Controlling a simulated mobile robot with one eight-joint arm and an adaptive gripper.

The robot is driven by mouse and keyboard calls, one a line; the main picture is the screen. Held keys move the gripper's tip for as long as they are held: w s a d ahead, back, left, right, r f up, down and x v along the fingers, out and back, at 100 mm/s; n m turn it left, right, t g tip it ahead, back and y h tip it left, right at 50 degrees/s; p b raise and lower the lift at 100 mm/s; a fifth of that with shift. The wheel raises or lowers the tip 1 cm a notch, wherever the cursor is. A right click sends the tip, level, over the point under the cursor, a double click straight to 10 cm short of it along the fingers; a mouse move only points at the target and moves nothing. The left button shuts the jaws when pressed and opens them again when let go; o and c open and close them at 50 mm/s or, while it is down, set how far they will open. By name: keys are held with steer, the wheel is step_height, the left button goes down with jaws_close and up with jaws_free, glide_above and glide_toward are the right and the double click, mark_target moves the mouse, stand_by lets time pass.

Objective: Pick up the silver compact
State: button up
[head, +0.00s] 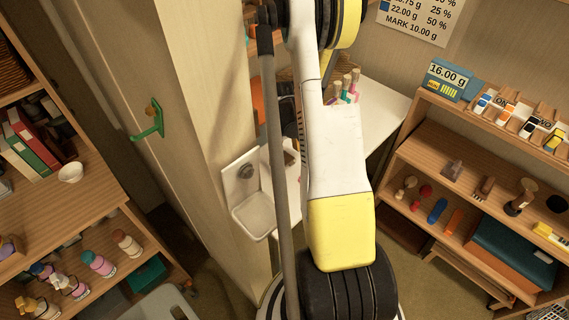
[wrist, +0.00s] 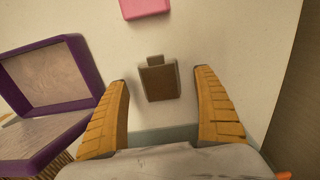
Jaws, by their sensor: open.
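In the wrist view a small, dark grey-brown block with a narrow tab on its far end (wrist: 158,80) lies on a pale surface (wrist: 215,30). It may be the silver compact; its colour looks dull here and I cannot be sure. My gripper (wrist: 162,80) is open, one yellow ridged finger on each side of the block, with a gap visible on both sides. I cannot tell how far above the surface the fingertips are. In the head view my own arm hides the gripper and the block.
A purple-framed open case (wrist: 70,75) stands close to the left finger. A pink block (wrist: 145,8) lies beyond the grey-brown one. The pale surface ends at right. In the head view, a white table (head: 385,115) stands between a wall post (head: 215,130) and a wooden shelf (head: 420,165).

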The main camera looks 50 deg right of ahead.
step_height(320, 180, down, 3)
steer(key=shift+r+b, duration=0.1)
steer(key=shift+b, duration=0.3)
steer(key=shift+r, duration=0.1)
steer(key=c, duration=1.4)
steer(key=shift+o, duration=0.2)
steer(key=shift+r, duration=0.1)
